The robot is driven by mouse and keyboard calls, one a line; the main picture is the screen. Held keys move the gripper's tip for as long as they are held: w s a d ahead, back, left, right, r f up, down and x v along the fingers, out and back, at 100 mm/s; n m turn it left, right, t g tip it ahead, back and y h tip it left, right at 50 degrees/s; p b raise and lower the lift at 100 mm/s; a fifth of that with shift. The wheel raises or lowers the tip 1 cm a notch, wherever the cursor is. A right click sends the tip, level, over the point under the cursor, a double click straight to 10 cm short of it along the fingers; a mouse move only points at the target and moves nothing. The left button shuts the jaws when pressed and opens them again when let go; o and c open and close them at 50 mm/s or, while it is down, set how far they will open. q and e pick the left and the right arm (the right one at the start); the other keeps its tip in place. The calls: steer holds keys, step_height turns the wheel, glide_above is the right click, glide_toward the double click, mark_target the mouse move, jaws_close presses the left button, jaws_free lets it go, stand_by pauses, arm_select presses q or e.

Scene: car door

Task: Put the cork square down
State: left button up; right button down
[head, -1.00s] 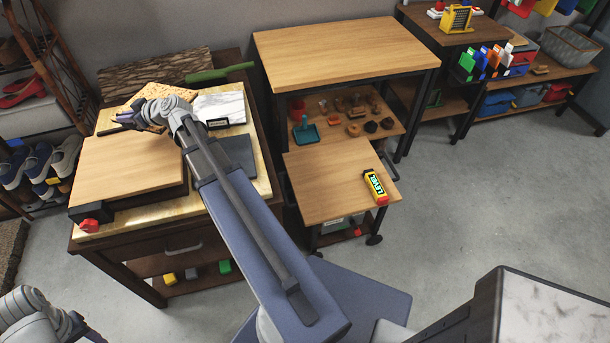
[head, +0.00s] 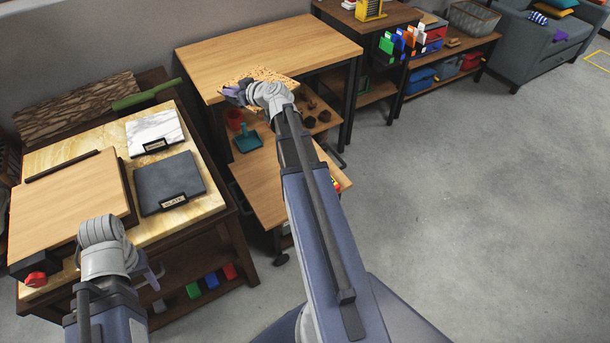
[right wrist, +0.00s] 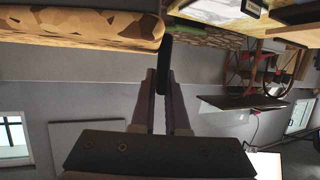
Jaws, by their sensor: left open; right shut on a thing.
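The cork square (head: 268,74) is speckled tan and shows behind my right wrist in the head view, over the front edge of the tall wooden table. I cannot tell whether it touches the tabletop. My right gripper (head: 234,92) is shut on it. In the right wrist view the fingers (right wrist: 166,85) close on a black tab at the edge of the cork square (right wrist: 80,28). My left gripper (head: 152,276) is open at the lower left, by the front of the marble-topped cabinet; most of it is hidden by its wrist.
The tall table (head: 270,45) has a bare top. A lower wooden surface (head: 262,185) stands before it, with small items on the shelf behind. The cabinet top holds a wooden board (head: 70,205), a slate square (head: 168,182) and a marble square (head: 155,130). Open floor lies right.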

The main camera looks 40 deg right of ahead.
steer(key=w+f+m+h+b, duration=0.1)
steer(key=w+f+b, duration=0.1)
steer(key=f+b, duration=1)
steer(key=w+f+m+h+b, duration=0.1)
steer(key=w+f+h+b, duration=0.1)
steer(key=f+b, duration=1)
steer(key=w+f+m+h+b, duration=0.1)
steer(key=w+f+b, duration=0.3)
steer(key=f+b, duration=0.9)
steer(key=shift+f, duration=0.25)
steer(key=shift+f, duration=0.1)
step_height(320, 180, down, 6)
steer(key=b, duration=0.6)
steer(key=shift+f+b, duration=0.15)
steer(key=shift+b, duration=0.2)
step_height(320, 180, down, 4)
steer(key=b, duration=0.3)
steer(key=shift+r, duration=0.25)
steer(key=shift+f+b, duration=0.15)
steer(key=shift+b, duration=0.3)
steer(key=c, duration=0.9)
jaws_free()
